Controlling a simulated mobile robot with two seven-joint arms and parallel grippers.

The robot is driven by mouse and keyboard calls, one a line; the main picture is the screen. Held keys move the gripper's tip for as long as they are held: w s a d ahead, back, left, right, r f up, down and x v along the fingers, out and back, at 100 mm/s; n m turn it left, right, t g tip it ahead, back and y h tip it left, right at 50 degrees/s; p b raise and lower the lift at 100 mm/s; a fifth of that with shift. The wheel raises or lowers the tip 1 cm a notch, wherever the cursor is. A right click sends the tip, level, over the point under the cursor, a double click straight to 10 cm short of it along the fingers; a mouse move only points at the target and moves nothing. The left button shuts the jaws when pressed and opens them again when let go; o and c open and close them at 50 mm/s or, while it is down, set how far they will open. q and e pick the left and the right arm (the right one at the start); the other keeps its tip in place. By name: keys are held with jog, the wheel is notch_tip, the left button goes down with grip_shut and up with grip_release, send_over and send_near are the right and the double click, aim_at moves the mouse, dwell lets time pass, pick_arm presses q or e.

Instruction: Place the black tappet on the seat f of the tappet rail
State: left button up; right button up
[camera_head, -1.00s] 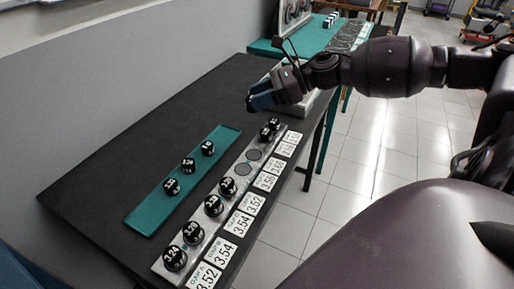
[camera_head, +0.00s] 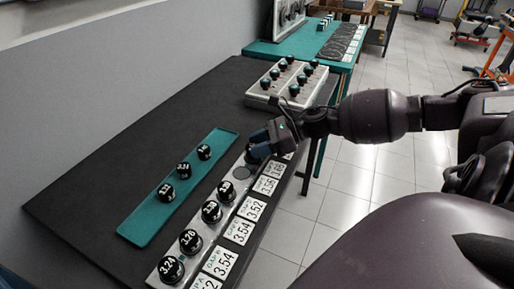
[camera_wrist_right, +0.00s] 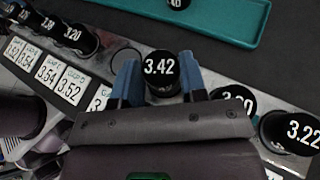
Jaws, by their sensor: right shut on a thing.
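My right gripper (camera_head: 256,152) is over the far part of the tappet rail (camera_head: 208,239) and is shut on a black tappet (camera_wrist_right: 161,66) marked 3.42. In the right wrist view the tappet stands between the blue fingers, its top facing the camera. I cannot tell whether its base touches the rail. An empty round seat (camera_head: 240,172) lies just on the near side of the gripper and also shows in the wrist view (camera_wrist_right: 126,60). The seat under the held tappet is hidden. My left gripper is not in view.
Several black tappets (camera_head: 190,241) stand on the near rail seats. Two more (camera_wrist_right: 290,131) stand beyond the gripper. A teal tray (camera_head: 147,229) with three tappets lies left of the rail. White number cards (camera_head: 238,231) line its right side. A box with knobs (camera_head: 262,97) stands behind.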

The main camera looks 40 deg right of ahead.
jog(key=shift+f, duration=0.5)
jog(key=shift+r, duration=0.1)
jog(key=o, duration=0.9)
jog(key=shift+f, duration=0.2)
jog(key=shift+o, duration=0.2)
